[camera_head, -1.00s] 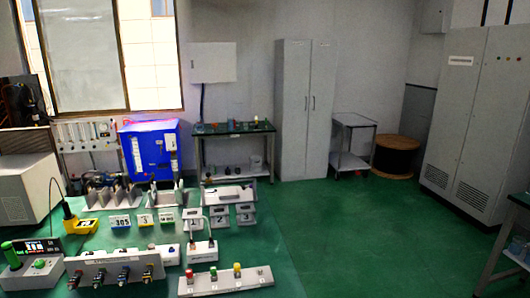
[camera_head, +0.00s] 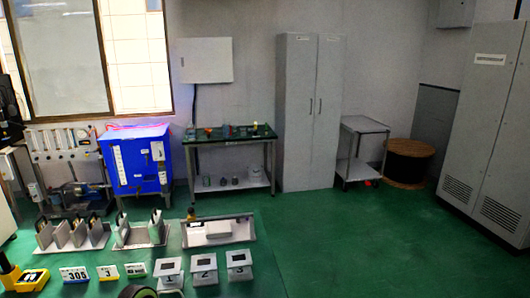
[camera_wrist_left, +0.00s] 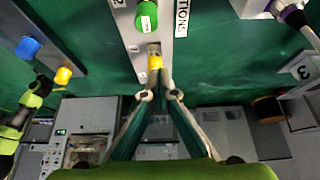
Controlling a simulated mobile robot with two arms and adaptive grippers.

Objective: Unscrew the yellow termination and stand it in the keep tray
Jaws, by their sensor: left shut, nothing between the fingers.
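In the left wrist view, a yellow termination (camera_wrist_left: 155,62) with a metal body stands at the near end of a pale bar (camera_wrist_left: 136,45) lettered "...TIONS". A green termination (camera_wrist_left: 146,15) is farther along the bar. My left gripper (camera_wrist_left: 161,96) is shut and empty, its tips just short of the yellow termination in the picture; I cannot tell the exact gap. A second yellow cap (camera_wrist_left: 63,75) and a blue cap (camera_wrist_left: 27,48) are on a grey block at the left. I cannot identify the keep tray for certain.
In the head view, a shallow grey tray (camera_head: 244,242) with a pale block lies at the green bench's far right. Left of it are slotted racks (camera_head: 72,238); nearer are number cards (camera_head: 75,275) and numbered stands (camera_head: 205,270). Green floor is clear to the right.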

